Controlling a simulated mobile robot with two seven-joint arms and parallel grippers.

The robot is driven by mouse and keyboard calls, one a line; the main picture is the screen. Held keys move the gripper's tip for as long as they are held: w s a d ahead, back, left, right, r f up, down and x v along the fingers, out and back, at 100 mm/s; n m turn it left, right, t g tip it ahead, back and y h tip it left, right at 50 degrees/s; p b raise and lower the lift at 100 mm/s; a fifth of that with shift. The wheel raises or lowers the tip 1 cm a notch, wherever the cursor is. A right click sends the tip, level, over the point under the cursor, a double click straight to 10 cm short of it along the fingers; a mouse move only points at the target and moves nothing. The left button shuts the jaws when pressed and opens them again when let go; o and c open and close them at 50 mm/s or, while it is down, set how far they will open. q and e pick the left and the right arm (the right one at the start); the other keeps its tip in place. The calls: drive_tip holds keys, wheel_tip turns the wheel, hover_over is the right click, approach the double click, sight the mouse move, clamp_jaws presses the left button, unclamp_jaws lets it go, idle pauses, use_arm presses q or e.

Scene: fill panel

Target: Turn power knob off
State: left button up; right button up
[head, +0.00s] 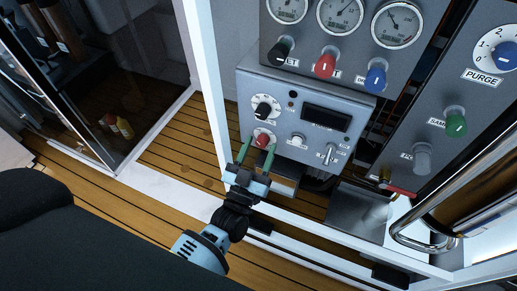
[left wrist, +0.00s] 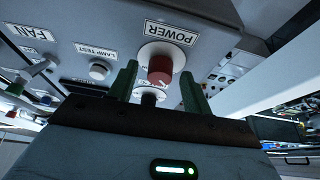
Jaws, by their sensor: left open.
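The power knob (head: 262,140) is red and sits on a white round dial low on the left of the grey control box (head: 345,104). In the left wrist view the red knob (left wrist: 160,68) is under the label POWER, which shows upside down. My left gripper (head: 256,150) is open, with its green fingers on either side of the knob. In the left wrist view the fingers (left wrist: 160,85) flank the knob with gaps visible; I cannot tell whether either touches it. My right gripper is not in view.
A black knob (head: 263,108) sits just above the red one. A lamp test button (head: 298,140) and a fan switch (head: 329,154) are to the right. Gauges and coloured knobs are above. A white frame post (head: 208,75) stands left of the box.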

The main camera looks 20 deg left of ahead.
use_arm(q)
drive_tip(key=shift+s, duration=0.1)
drive_tip(key=v, duration=0.7)
drive_tip(key=shift+s, duration=0.25)
drive_tip(key=shift+f, duration=0.15)
